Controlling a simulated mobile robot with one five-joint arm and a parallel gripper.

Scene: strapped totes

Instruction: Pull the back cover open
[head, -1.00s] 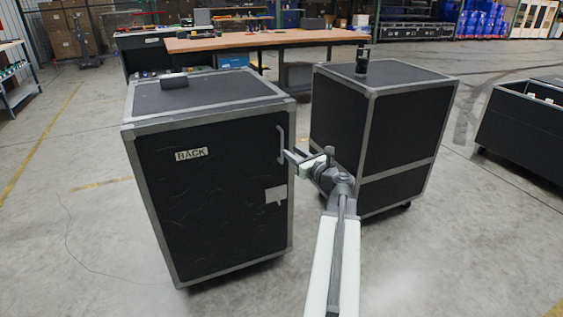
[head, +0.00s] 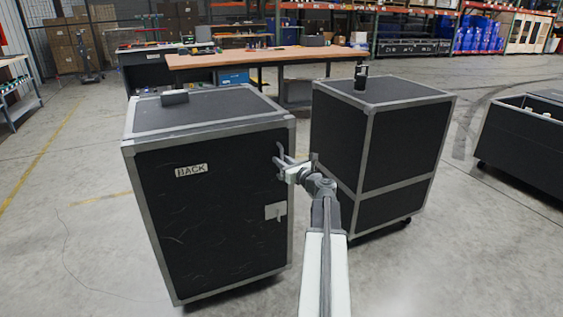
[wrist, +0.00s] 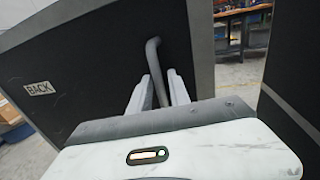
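The back cover (head: 215,215) is a black panel with a grey metal frame and a "BACK" label (head: 191,170). It sits flush in the case front in the head view. Its grey bar handle (head: 280,150) is near the upper right edge, and a light latch plate (head: 275,211) is below it. My gripper (head: 286,162) is at the handle. In the wrist view, the gripper (wrist: 163,82) has its two fingers apart, one on each side of the handle (wrist: 153,60). A narrow gap seems to show beside the bar. The handle's lower end is hidden.
A second black case (head: 385,150) on wheels stands close to the right, with a dark object (head: 360,77) on top. A low open black case (head: 525,135) is further right. A workbench (head: 270,58) stands behind. The floor in front is clear.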

